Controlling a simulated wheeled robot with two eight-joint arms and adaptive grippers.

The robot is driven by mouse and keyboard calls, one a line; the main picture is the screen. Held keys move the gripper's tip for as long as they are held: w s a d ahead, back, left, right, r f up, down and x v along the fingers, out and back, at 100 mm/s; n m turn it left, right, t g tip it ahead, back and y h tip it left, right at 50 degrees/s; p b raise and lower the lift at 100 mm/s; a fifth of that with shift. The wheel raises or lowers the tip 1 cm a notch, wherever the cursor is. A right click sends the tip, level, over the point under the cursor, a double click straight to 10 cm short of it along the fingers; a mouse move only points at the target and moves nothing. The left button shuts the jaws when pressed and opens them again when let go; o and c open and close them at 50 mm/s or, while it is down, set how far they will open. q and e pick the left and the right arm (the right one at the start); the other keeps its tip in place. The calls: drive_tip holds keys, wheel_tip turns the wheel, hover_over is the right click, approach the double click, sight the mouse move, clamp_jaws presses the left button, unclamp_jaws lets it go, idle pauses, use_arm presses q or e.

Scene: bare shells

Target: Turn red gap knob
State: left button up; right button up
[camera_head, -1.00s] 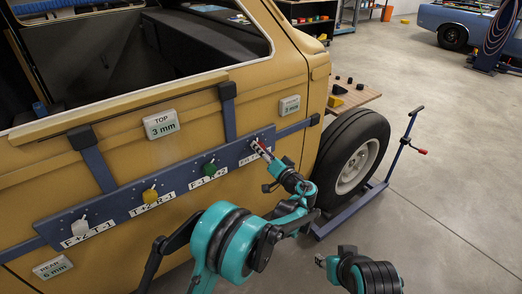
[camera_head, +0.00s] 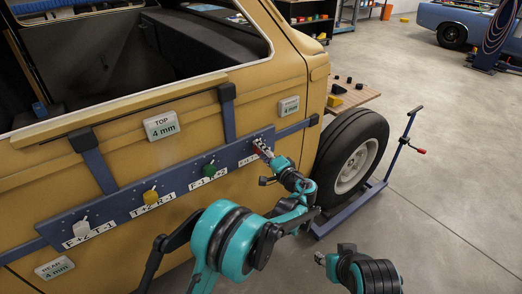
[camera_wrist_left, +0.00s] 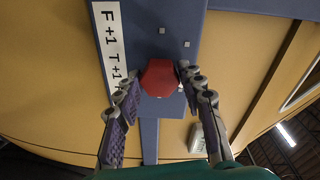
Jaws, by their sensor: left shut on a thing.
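The red knob (camera_wrist_left: 159,78) is a faceted red cap on a blue rail (camera_head: 230,157) fixed along the tan car body. My left gripper (camera_head: 264,150) is at the right end of the rail, shut on the red knob, with a finger on each side of it in the left wrist view. A label beside the knob reads "F+1 T+1" in that view. A green knob (camera_head: 209,170), a yellow knob (camera_head: 150,196) and a white knob (camera_head: 80,228) sit farther left. The gap displays are TOP (camera_head: 162,126), REAR (camera_head: 54,268) and a right-hand one (camera_head: 289,106); TOP and REAR read 4 mm.
A car wheel (camera_head: 352,160) and a blue stand (camera_head: 400,150) with a red-tipped handle are just right of my left gripper. A wooden board (camera_head: 357,97) with small blocks lies behind the wheel. The floor farther right is open.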

use_arm(q)
drive_tip(key=shift+m, duration=1.2)
drive_tip(key=o, duration=1.1)
drive_tip(key=v, duration=0.7)
drive_tip(key=shift+s+d, duration=0.15)
drive_tip(key=shift+r, duration=0.1)
